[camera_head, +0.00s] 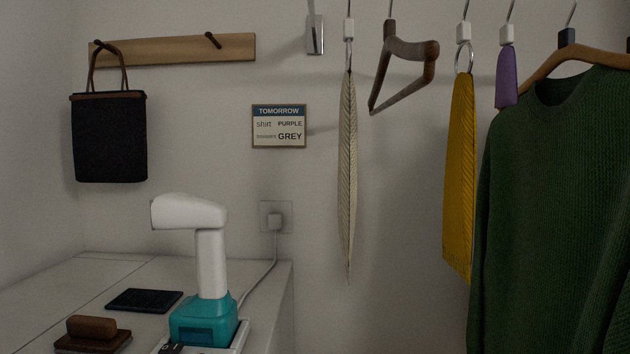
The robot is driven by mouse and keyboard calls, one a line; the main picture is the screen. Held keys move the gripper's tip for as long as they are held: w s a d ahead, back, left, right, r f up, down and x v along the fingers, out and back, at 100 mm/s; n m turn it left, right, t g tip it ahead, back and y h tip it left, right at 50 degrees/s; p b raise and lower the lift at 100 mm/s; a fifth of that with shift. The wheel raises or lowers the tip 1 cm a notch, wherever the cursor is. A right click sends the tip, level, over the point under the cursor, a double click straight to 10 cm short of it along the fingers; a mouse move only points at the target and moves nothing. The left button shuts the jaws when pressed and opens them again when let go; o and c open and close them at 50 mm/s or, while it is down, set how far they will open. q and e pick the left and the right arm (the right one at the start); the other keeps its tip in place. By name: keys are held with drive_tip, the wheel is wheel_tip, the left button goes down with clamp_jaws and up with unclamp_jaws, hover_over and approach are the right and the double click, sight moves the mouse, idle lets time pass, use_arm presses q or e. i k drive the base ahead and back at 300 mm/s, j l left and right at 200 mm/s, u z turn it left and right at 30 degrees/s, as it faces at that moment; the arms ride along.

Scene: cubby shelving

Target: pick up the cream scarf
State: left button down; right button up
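The cream scarf (348,170) hangs in the middle of the head view. It is long and narrow, with a slanted woven pattern, and tapers to a point at the bottom. It hangs from a ring below a white clip piece and hook at the top of the view. It hangs straight down, apart from the wooden hanger to its right. Neither of my grippers shows in this view.
An empty brown hanger (411,48), a mustard scarf (459,175), a purple item (507,78) and a green sweater (560,210) hang to the right. A white and teal device (211,260) stands on the white surface (70,290) at lower left. A black bag (109,138) hangs on the wall.

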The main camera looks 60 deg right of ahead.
sight(348, 175)
drive_tip(key=i+z, duration=0.15)
drive_tip(key=z, duration=1.95)
